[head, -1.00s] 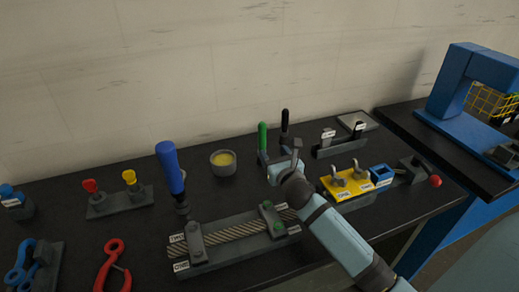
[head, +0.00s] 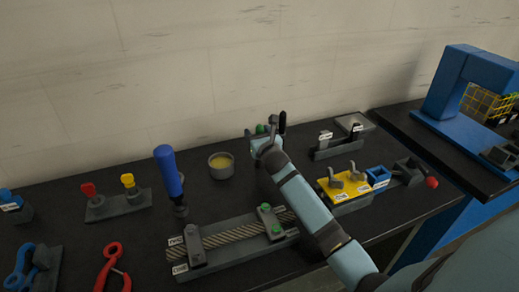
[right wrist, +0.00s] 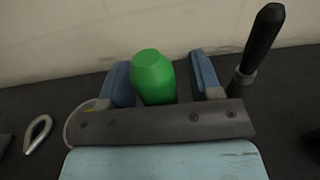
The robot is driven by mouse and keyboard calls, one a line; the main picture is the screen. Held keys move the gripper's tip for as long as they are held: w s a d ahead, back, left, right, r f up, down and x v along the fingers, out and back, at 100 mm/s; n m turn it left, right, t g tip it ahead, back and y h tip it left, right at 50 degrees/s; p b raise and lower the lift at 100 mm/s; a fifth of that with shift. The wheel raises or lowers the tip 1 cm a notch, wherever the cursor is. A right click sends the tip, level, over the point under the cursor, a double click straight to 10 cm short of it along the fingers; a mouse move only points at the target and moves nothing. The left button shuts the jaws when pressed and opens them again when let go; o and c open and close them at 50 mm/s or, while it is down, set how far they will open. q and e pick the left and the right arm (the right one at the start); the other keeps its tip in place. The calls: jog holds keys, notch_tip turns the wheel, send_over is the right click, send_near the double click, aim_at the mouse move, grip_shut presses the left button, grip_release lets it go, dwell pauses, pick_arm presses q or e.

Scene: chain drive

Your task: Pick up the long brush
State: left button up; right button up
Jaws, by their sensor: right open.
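A green handle (right wrist: 153,78) stands upright between the two blue fingers of my right gripper (right wrist: 162,82) in the right wrist view. The fingers are open, with a small gap on the right side. In the head view only the green top (head: 261,128) shows behind the right gripper (head: 262,138). A black handle (right wrist: 262,40) stands upright just right of the gripper, outside the fingers; it also shows in the head view (head: 282,122). Neither handle's lower end shows, so I cannot tell from shape which is the long brush. My left gripper is out of view.
A grey pot with yellow contents (head: 221,165) stands left of the gripper. A big blue-handled tool (head: 168,172) and a cable in a clamp fixture (head: 235,238) are in front. A yellow block with hooks (head: 345,185) is at the right. The wall (head: 200,70) is close behind.

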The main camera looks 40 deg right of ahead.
jog(key=c, duration=1)
